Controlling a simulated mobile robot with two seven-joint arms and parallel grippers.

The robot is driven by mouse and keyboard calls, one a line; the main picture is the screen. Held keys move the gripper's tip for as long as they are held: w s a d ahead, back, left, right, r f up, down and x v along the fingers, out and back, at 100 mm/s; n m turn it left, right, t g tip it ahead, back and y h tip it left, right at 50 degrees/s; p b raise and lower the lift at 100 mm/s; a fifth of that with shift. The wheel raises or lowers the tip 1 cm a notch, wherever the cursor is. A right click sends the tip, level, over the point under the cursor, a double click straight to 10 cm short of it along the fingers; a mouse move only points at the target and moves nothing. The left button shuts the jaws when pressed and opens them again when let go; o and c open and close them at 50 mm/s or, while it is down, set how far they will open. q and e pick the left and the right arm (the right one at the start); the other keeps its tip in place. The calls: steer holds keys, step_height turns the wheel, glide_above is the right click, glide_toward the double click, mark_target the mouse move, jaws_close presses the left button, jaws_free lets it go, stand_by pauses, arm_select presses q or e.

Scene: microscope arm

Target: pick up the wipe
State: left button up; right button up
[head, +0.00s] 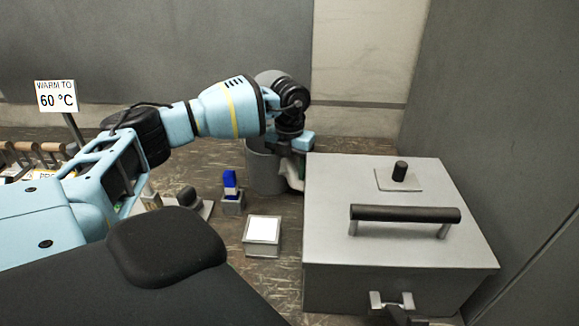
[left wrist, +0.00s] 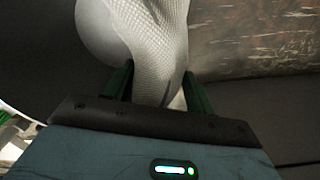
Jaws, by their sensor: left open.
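The wipe is a white, finely textured cloth (left wrist: 158,40). In the left wrist view it hangs down between the two dark green fingers of my left gripper (left wrist: 157,84), which is open around it. In the head view a small part of the wipe (head: 294,172) shows between the grey bin and the big grey box. My left gripper (head: 291,160) reaches down there, and its fingers are mostly hidden. I cannot tell from the pictures whether a finger touches the cloth. My right gripper is not in view.
The grey bin (head: 264,172) stands just left of my left gripper. The big grey box (head: 400,240) with a black handle (head: 405,213) stands close on the right. A small white-topped block (head: 263,230) and a blue item in a holder (head: 231,187) stand nearer me.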

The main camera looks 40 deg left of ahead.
arm_select(q)
steer(key=c, duration=0.9)
jaws_close()
steer(key=shift+f, duration=0.1)
steer(key=shift+d, duration=0.1)
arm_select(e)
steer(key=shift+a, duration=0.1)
arm_select(q)
steer(key=shift+c, duration=1.2)
jaws_free()
steer(key=r+p, duration=0.1)
steer(key=r, duration=0.3)
steer(key=r+p, duration=0.1)
steer(key=r, duration=0.3)
steer(key=r+p, duration=0.2)
steer(key=r, duration=0.2)
steer(key=shift+w+d+r, duration=0.15)
steer(key=shift+d+r, duration=0.05)
steer(key=shift+d, duration=0.05)
jaws_close()
steer(key=shift+a, duration=0.3)
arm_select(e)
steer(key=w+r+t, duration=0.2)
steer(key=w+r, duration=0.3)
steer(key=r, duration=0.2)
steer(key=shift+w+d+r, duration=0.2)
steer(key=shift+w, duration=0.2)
